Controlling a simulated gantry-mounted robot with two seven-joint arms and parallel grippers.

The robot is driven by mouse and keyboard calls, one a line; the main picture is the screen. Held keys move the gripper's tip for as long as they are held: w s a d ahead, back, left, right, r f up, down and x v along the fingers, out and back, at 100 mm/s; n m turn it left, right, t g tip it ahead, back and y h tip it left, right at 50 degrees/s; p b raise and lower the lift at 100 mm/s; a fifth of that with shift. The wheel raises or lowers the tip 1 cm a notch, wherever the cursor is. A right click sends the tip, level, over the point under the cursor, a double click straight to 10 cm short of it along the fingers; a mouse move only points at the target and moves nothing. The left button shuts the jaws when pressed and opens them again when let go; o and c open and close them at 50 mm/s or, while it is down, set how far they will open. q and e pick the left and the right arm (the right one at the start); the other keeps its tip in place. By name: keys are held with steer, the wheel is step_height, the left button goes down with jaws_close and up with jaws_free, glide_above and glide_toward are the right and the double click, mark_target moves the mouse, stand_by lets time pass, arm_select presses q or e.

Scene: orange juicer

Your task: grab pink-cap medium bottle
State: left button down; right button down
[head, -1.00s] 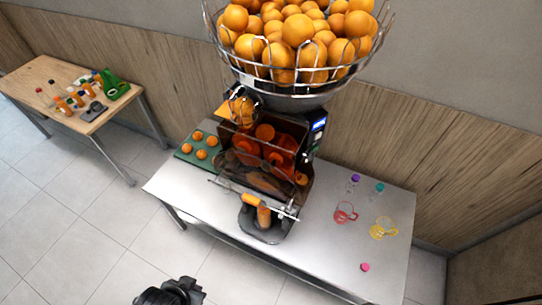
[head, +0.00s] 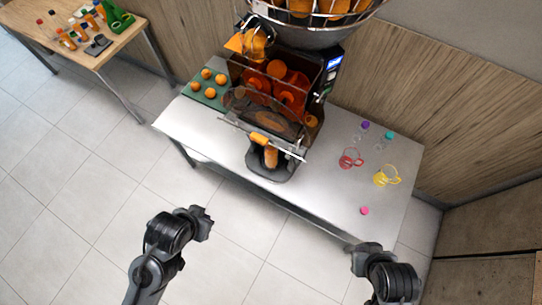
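A small pink cap (head: 364,211) shows near the front right of the steel table; a clear bottle body under it cannot be made out. My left gripper (head: 203,222) is over the floor in front of the table, well left of the pink cap. My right gripper (head: 366,248) is at the table's front edge, just below the pink cap in the picture and apart from it. Both fingertips are too small and dark to show whether they are open or shut. Neither gripper visibly holds anything.
The orange juicer (head: 270,105) stands mid-table, with a green tray (head: 220,103) of oranges left of it. A purple-cap bottle (head: 365,126), a teal-cap bottle (head: 389,135), a red jug (head: 350,158) and a yellow jug (head: 385,176) stand behind the pink cap. A wooden table (head: 130,35) is far left.

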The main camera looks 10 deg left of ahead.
arm_select(q)
jaws_free()
stand_by(0.6)
